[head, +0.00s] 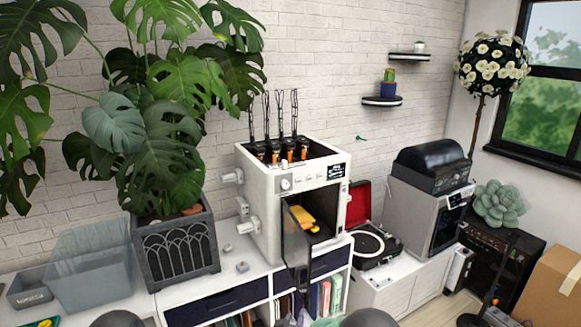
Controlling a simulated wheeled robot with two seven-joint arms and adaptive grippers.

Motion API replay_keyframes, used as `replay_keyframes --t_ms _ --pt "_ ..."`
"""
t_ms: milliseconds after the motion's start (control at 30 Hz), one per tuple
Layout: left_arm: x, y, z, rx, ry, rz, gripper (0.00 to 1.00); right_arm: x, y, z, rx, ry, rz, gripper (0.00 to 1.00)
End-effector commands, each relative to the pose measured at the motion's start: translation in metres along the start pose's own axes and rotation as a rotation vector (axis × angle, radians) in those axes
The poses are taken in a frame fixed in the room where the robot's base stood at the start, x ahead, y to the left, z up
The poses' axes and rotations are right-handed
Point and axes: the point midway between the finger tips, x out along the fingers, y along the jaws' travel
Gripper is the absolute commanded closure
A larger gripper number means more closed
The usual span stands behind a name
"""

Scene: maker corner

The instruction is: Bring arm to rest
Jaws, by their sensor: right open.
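My right gripper (296,314) shows only in part at the bottom middle edge of the head view, in front of the shelf under the white printer. Its fingers are small and dark here, and they look apart with nothing held between them. The rest of that arm is mostly cut off by the bottom edge. My left gripper is not in view.
The white boxy printer (262,215) stands on a white cabinet (215,294), with a yellow-orange object (302,217) in its dark front opening. A potted plant (176,250) and clear bin (90,268) stand left. A record player (372,246) and cardboard box (553,291) are right.

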Motion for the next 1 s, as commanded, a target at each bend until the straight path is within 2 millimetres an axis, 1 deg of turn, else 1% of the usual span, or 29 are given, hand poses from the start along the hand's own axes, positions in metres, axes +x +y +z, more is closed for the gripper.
replay_keyframes --t_ms 33,67,100,167,200,233,267,300,367,400,467,500,567,600,700,733,800,867,1000 --pt "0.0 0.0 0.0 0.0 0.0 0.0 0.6 0.004 0.019 0.032 -0.004 -0.084 -0.03 0.56" --pt "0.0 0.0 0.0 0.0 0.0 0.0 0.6 0.004 0.027 0.05 -0.002 -0.134 -0.054 0.56" --pt "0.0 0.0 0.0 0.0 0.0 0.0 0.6 0.002 0.037 0.074 0.003 -0.204 -0.084 0.56" --pt "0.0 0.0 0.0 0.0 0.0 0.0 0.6 -0.006 0.053 0.109 0.014 -0.308 -0.124 0.56" --pt "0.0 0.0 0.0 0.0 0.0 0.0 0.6 -0.015 0.063 0.132 0.023 -0.38 -0.148 0.56" --pt "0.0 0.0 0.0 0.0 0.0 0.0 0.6 -0.022 0.071 0.148 0.031 -0.434 -0.164 0.56" --pt "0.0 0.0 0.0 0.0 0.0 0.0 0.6 -0.031 0.079 0.164 0.038 -0.489 -0.18 0.56" --pt "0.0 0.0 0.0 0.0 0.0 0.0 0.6 -0.044 0.088 0.184 0.05 -0.561 -0.198 0.56" --pt "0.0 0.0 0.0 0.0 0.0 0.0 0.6 -0.067 0.102 0.213 0.07 -0.672 -0.224 0.56" --pt "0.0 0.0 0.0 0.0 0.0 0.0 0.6 -0.085 0.111 0.23 0.084 -0.745 -0.239 0.56" --pt "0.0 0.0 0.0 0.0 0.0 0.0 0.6 -0.113 0.124 0.253 0.105 -0.853 -0.26 0.56" --pt "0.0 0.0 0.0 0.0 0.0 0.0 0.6 -0.131 0.131 0.266 0.12 -0.919 -0.271 0.56" --pt "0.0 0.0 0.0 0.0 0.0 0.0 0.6 -0.159 0.14 0.281 0.138 -1.011 -0.286 0.56" --pt "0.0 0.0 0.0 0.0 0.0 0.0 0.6 -0.176 0.145 0.289 0.15 -1.065 -0.294 0.56" --pt "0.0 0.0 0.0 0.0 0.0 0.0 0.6 -0.209 0.155 0.302 0.172 -1.168 -0.309 0.56" --pt "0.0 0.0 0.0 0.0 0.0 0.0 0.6 -0.217 0.157 0.305 0.178 -1.191 -0.312 0.56" --pt "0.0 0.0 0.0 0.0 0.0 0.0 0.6 -0.229 0.16 0.308 0.185 -1.227 -0.317 0.56" --pt "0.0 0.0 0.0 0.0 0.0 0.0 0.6 -0.236 0.161 0.31 0.188 -1.246 -0.321 0.56" --pt "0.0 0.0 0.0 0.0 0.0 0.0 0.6 -0.239 0.162 0.311 0.189 -1.255 -0.323 0.56"
